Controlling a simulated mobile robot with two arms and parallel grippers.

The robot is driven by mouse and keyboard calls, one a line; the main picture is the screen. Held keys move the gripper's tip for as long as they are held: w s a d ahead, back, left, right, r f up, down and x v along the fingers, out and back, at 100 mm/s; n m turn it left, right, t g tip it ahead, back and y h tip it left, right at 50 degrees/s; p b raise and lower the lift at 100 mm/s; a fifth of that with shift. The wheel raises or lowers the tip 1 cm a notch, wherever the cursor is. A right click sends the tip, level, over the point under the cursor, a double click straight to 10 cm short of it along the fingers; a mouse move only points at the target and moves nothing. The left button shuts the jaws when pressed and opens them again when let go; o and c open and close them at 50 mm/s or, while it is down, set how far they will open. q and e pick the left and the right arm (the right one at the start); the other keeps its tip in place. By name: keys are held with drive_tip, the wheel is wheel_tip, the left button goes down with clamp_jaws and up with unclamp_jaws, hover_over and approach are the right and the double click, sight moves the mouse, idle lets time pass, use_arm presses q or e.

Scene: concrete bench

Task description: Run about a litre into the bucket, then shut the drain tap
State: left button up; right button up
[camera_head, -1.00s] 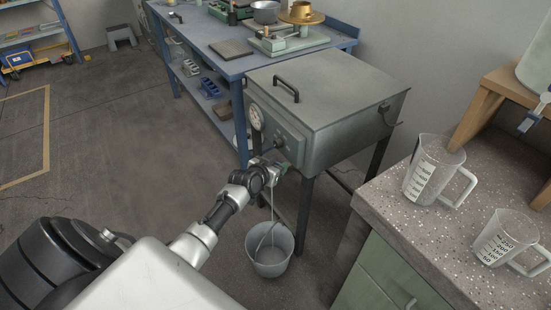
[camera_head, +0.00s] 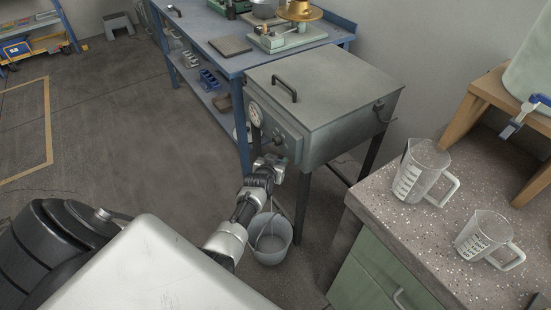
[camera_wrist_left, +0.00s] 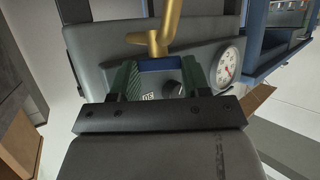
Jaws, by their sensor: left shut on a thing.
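The grey bucket (camera_head: 271,253) stands on the floor below the front of the metal tank (camera_head: 318,95). A thin pale line runs down into it from near my gripper; I cannot tell whether it is water or the bucket's handle. The level inside is unclear. My left gripper (camera_head: 272,163) is at the tank's lower front, above the bucket. In the left wrist view its fingers are shut on the blue-edged handle (camera_wrist_left: 160,63) of the brass drain tap (camera_wrist_left: 166,38). The gripper hides the tap in the head view. My right gripper is out of view.
A dial gauge (camera_head: 255,115) is on the tank front. Two measuring jugs (camera_head: 421,172) (camera_head: 487,238) stand on the speckled counter (camera_head: 390,205) at right, by a wooden stand (camera_head: 474,110). A blue workbench (camera_head: 225,62) is behind. The floor at left is clear.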

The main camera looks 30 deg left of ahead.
use_arm(q)
drive_tip(key=shift+y, duration=0.3)
drive_tip(key=o, duration=0.9)
drive_tip(key=shift+s, duration=0.1)
